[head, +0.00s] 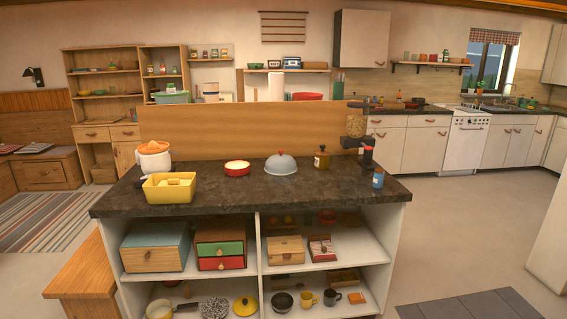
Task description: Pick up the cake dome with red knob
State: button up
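The cake dome (281,164) is a pale grey, rounded cover with a small red knob on top. It stands upright on the dark stone worktop of the island (225,195), near the middle of its back half. Nothing covers it from this view. My gripper is not in view.
A red dish with pale filling (237,168) sits left of the dome, and a brown canister (322,158) sits right. A wooden panel (210,135) rises behind.

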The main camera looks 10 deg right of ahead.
aim_at(281, 164)
jog(key=u, duration=0.05)
jog(key=i, duration=0.95)
jog(key=z, duration=0.05)
